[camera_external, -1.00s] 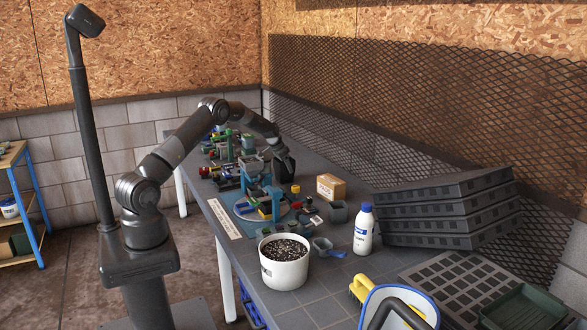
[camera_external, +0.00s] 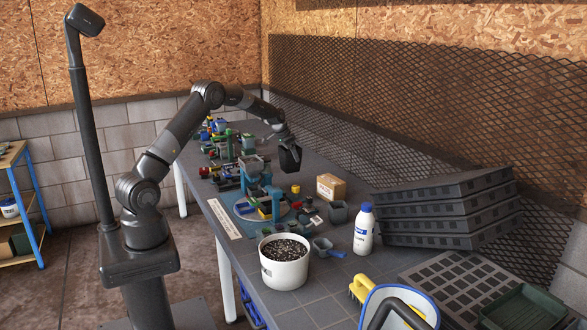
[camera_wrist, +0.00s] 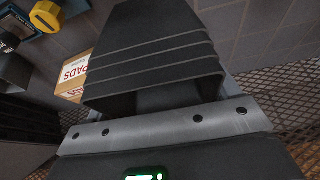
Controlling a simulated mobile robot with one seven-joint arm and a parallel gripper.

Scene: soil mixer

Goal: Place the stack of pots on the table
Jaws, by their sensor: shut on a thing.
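A stack of dark square pots (camera_external: 290,159) is in my gripper (camera_external: 281,138). In the wrist view the stack (camera_wrist: 150,55) shows several nested rims and fills the upper middle, in front of the gripper's grey metal edge. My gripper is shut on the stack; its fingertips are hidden. In the external view the stack hangs over the far part of the grey table (camera_external: 330,175), close to the mesh side. A gap to the table top cannot be judged exactly.
A cardboard box (camera_external: 330,187) stands nearer the camera than the stack; it also shows in the wrist view (camera_wrist: 76,74). A blue fixture (camera_external: 265,190) and clutter lie left of it. A white bucket (camera_external: 284,262), a bottle (camera_external: 364,230) and stacked black trays (camera_external: 440,210) stand nearer.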

